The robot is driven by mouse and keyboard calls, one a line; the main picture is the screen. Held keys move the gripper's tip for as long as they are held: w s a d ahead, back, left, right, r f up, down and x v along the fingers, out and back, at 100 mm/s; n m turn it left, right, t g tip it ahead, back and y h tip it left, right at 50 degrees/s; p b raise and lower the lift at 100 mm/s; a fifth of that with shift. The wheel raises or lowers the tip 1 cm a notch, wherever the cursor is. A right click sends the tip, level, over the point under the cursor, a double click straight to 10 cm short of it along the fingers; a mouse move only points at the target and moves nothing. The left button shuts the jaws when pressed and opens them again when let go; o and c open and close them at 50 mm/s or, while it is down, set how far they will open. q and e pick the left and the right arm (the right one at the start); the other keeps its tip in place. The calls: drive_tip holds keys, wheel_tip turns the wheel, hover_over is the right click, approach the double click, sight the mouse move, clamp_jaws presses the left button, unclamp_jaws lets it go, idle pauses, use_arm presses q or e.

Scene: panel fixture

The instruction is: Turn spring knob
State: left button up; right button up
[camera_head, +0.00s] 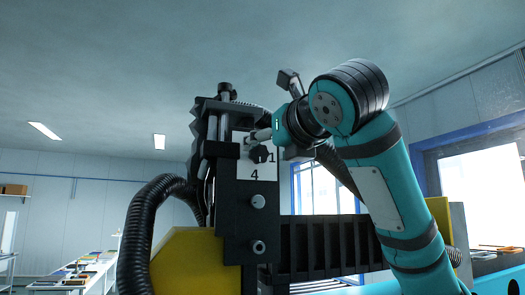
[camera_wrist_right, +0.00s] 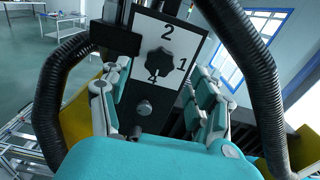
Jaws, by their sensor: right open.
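The spring knob is a black, lobed knob (camera_head: 260,154) on a white plate marked with numbers, on the front of a dark upright fixture. In the right wrist view the knob (camera_wrist_right: 159,64) sits near the top middle, with 2 above it, 1 to its right and a partly covered 4 below it. My right gripper (camera_head: 262,136) is close to the plate in the head view. In the wrist view its fingers (camera_wrist_right: 160,76) are spread apart, one on each side of the knob, with visible gaps. Whether the fingertips reach the knob's depth is unclear. My left gripper is not in view.
A round silver button (camera_head: 258,201) and another fitting (camera_head: 258,247) sit below the plate. A black corrugated hose (camera_head: 138,235) curves at the left beside a yellow housing (camera_head: 195,262). A dark ribbed panel (camera_head: 330,245) extends right. White tables (camera_head: 85,275) stand far left.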

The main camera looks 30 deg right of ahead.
drive_tip(key=v, duration=0.7)
drive_tip(key=shift+s, duration=0.2)
